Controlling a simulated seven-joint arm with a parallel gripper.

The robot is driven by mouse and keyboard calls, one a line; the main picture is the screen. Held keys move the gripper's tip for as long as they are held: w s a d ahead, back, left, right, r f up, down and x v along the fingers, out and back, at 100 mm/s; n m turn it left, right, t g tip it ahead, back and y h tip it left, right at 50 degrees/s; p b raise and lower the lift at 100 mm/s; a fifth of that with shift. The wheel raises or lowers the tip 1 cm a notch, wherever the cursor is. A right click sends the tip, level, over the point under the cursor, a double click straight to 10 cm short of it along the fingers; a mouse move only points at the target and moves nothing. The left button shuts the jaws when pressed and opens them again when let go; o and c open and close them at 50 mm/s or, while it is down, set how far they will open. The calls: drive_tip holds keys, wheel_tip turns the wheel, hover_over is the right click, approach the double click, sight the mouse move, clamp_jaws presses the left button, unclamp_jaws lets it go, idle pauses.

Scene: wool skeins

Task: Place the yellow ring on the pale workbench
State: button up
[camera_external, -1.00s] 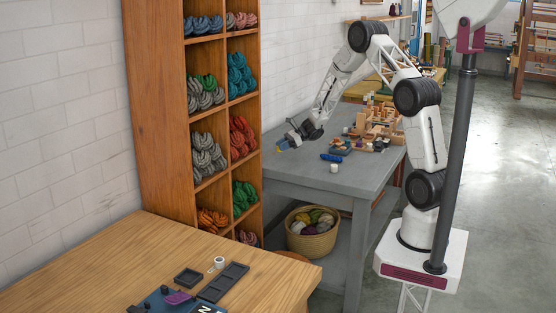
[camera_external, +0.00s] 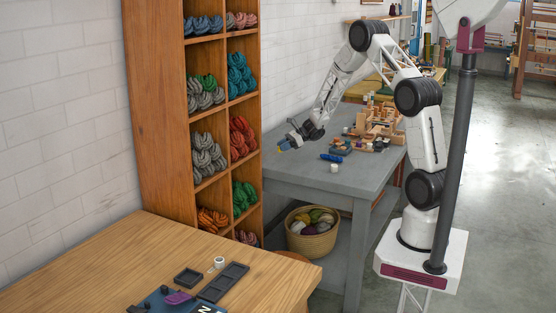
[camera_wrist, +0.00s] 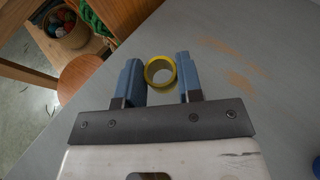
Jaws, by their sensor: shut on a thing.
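The yellow ring (camera_wrist: 149,77) is between the two blue fingers of my gripper (camera_wrist: 159,77) in the wrist view, its round opening facing the camera. My gripper is shut on it. In the external view my gripper (camera_external: 282,148) is at the left part of the grey workbench (camera_external: 312,179), near the shelf. The ring is too small there to make out clearly. I cannot tell whether it touches the grey top. A light wooden workbench (camera_external: 130,252) stands in the left foreground, away from my gripper.
A tall wooden shelf (camera_external: 160,110) with wool skeins stands left of the grey workbench. Wooden blocks and racks (camera_external: 377,124), a blue roll (camera_external: 331,157) and a white cup (camera_external: 334,168) occupy its right part. A wool basket (camera_external: 312,246) sits below. Dark trays (camera_external: 223,282) lie on the wooden workbench.

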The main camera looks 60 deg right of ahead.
drive_tip(key=s+d+r+m+t+h, duration=0.1)
drive_tip(key=d+r+m+t+h, duration=0.1)
drive_tip(key=d+r+m+h, duration=0.6)
drive_tip(key=s+d+r+m+t+h, duration=0.15)
drive_tip(key=d+r, duration=0.35)
drive_tip(key=d, duration=0.7)
drive_tip(key=s+d+r+m+g+h, duration=0.2)
drive_tip(key=s+d+r+m+h, duration=0.6)
drive_tip(key=s+d, duration=0.5)
drive_tip(key=shift+s+d+r+h, duration=0.25)
drive_tip(key=shift+s+r+h, duration=0.3)
drive_tip(key=shift+r, duration=0.25)
drive_tip(key=shift+w+g, duration=0.1)
drive_tip(key=shift+g, duration=0.15)
